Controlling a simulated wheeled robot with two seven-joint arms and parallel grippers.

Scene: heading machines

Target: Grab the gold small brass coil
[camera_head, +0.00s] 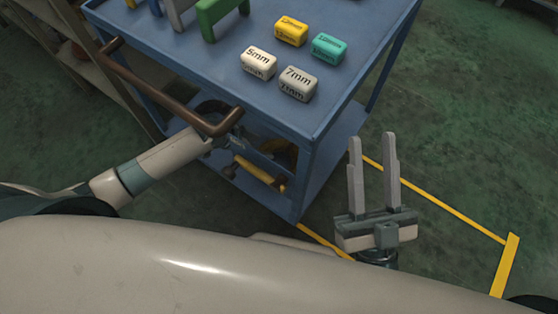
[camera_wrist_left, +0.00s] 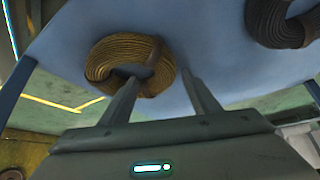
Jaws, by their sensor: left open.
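The gold brass coil (camera_wrist_left: 100,62) lies on a blue shelf surface in the left wrist view, with a brown band on its right side. My left gripper (camera_wrist_left: 158,72) is open at the coil's near right side. One finger overlaps the coil's near edge in the picture and the other is just right of it; I cannot tell whether they touch it. In the head view, my left arm reaches in under the cart's brown handle, and its gripper is largely hidden. My right gripper (camera_head: 373,138) is open and empty, fingers up, to the right of the cart.
A dark coil (camera_wrist_left: 268,22) lies on the same shelf, to the right. The blue cart top (camera_head: 222,68) carries yellow, teal, white and grey labelled blocks and a green part (camera_head: 213,14). The brown handle (camera_head: 165,92) crosses above my left arm.

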